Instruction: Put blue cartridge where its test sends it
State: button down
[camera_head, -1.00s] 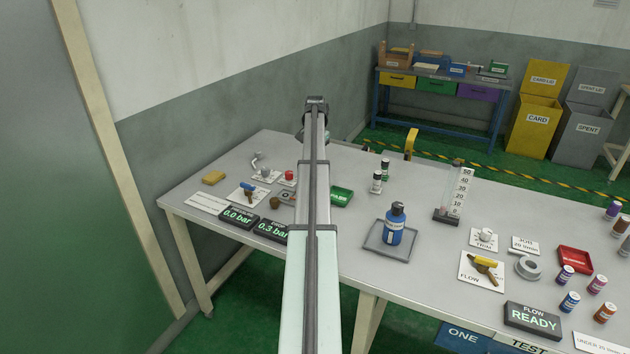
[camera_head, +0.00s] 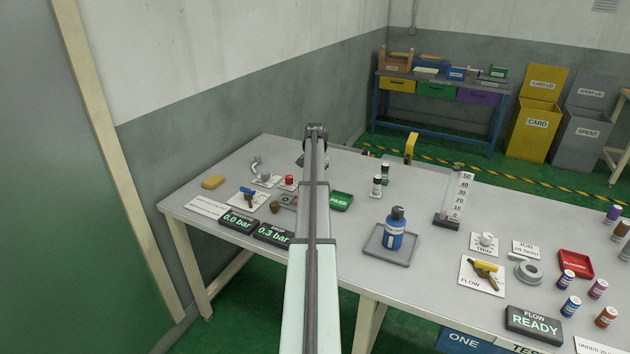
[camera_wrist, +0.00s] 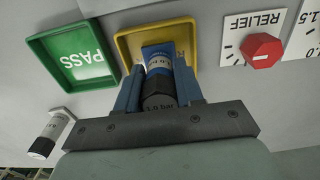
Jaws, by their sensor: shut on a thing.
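In the wrist view my gripper (camera_wrist: 159,88) is shut on the blue cartridge (camera_wrist: 156,57), which has a black cap and a white label band. It is over the yellow tray (camera_wrist: 187,27), with its blue end inside the tray's outline. I cannot tell whether it touches the tray floor. The green PASS tray (camera_wrist: 75,57) lies beside the yellow one; it also shows in the head view (camera_head: 340,201). In the head view my arm hides the gripper, the held cartridge and the yellow tray.
The red RELIEF knob (camera_wrist: 262,50) is close to the yellow tray. A white-bodied vial with a black cap (camera_wrist: 48,140) stands near the PASS tray.

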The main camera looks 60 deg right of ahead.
jog(key=shift+f, duration=0.15)
jog(key=c, duration=0.7)
grip_release()
notch_tip(320, 180, up, 12)
jog(key=shift+r, duration=0.2)
